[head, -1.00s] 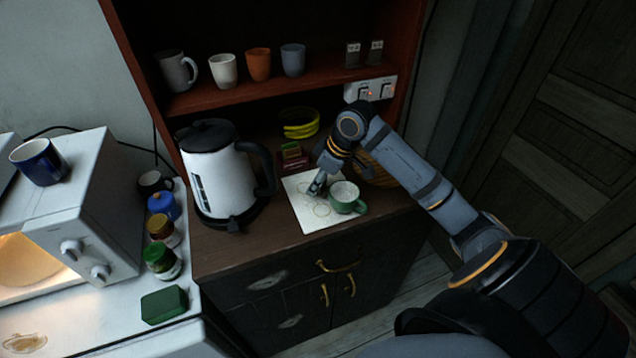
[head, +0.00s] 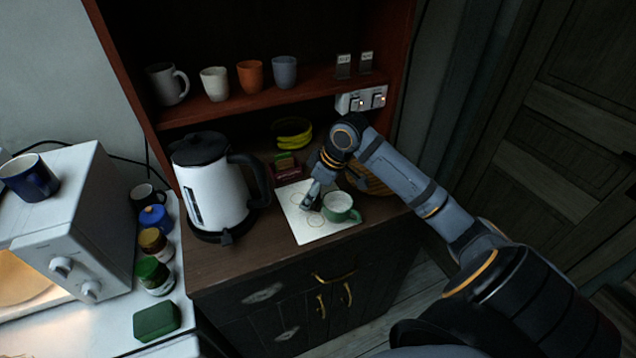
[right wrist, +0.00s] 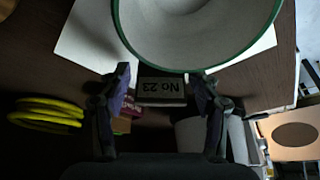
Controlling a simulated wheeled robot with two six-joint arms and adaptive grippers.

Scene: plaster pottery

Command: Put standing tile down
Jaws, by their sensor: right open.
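A small grey tile marked "No 23" (right wrist: 161,87) shows upside down between my right fingertips in the right wrist view. I cannot tell whether it stands or lies. My right gripper (head: 311,200) is open, with a finger on each side of the tile (right wrist: 160,95). In the head view it is low over the white sheet (head: 307,232), just left of the green mug (head: 338,206), and the tile is not clear there. The mug's green rim (right wrist: 195,70) fills the top of the right wrist view. My left gripper is not in view.
A white kettle (head: 212,180) stands left of the sheet. Behind are a yellow coil (head: 291,132) and a small red holder (head: 286,172). A shelf above holds several cups and two small cards (head: 343,66). A switch box (head: 362,99) is on the shelf edge.

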